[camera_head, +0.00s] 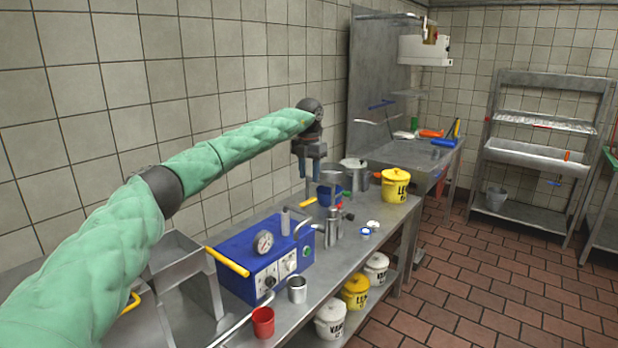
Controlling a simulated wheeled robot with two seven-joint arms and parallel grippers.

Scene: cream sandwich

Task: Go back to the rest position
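My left arm, in a green quilted sleeve, reaches in from the left across the steel counter (335,285). My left gripper (309,172) hangs fingers down over the far part of the counter. Its two fingers look apart, with nothing visible between them. It is in front of the tiled wall, above and behind the blue machine (240,256) and close to a steel funnel-like vessel (332,178). The fingertips seem clear of the things below. My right gripper is not in view.
A yellow lidded pot (395,187) and a steel pot (354,174) stand on the far counter. A red cup (263,322) and a steel cup (297,289) stand in front of the machine. Lidded tubs (355,291) sit on the lower shelf. The brick-tiled floor at right is open.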

